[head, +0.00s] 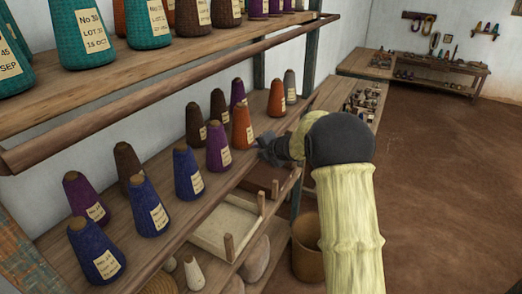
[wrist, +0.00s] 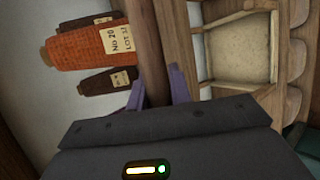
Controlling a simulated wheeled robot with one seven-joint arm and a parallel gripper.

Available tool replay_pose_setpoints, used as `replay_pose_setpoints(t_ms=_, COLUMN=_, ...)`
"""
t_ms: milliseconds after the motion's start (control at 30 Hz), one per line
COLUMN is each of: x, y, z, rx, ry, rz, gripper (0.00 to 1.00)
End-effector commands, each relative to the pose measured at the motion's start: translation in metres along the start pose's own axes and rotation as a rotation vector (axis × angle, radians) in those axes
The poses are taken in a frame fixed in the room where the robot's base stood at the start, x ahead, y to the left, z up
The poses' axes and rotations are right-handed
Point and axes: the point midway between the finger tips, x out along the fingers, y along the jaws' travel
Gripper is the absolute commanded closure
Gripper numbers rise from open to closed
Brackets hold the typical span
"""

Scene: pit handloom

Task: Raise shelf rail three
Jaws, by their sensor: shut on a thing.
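In the head view my gripper (head: 268,152) is at the front edge of the middle shelf (head: 165,180), in front of an orange cone (head: 243,126). In the wrist view a brown wooden rail (wrist: 146,45) runs down between the two purple fingers of my gripper (wrist: 158,92). The gripper is shut on this rail, and its dark body hides the rail's lower part. Which number the rail has cannot be read. The upper shelf (head: 150,75) has a similar rail (head: 135,100) along its front, standing off from the shelf edge.
Several labelled yarn cones stand on the middle shelf, among them a blue cone (head: 97,250) and a purple cone (head: 218,147). A pale open tray (head: 225,228) is just below. A round brown bin (head: 307,250) stands beside my arm. The floor (head: 440,190) at right is clear.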

Motion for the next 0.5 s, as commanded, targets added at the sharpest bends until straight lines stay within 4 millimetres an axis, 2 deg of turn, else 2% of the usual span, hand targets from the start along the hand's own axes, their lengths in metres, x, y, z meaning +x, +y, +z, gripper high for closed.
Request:
replay_pose_setpoints(t_ms=200, x=0.0027, y=-0.0012, z=-0.0054, rx=-0.001, ry=0.011, rz=-0.001, gripper=1.0)
replay_pose_setpoints(t_ms=233, x=0.0027, y=-0.0014, z=-0.0053, rx=-0.001, ry=0.011, rz=-0.002, gripper=0.77)
replay_pose_setpoints(t_ms=333, x=0.0016, y=-0.0022, z=-0.0029, rx=0.001, ry=0.007, rz=-0.002, gripper=0.58)
replay_pose_setpoints(t_ms=500, x=0.0007, y=-0.0026, z=-0.0005, rx=0.002, ry=0.002, rz=-0.003, gripper=0.58)
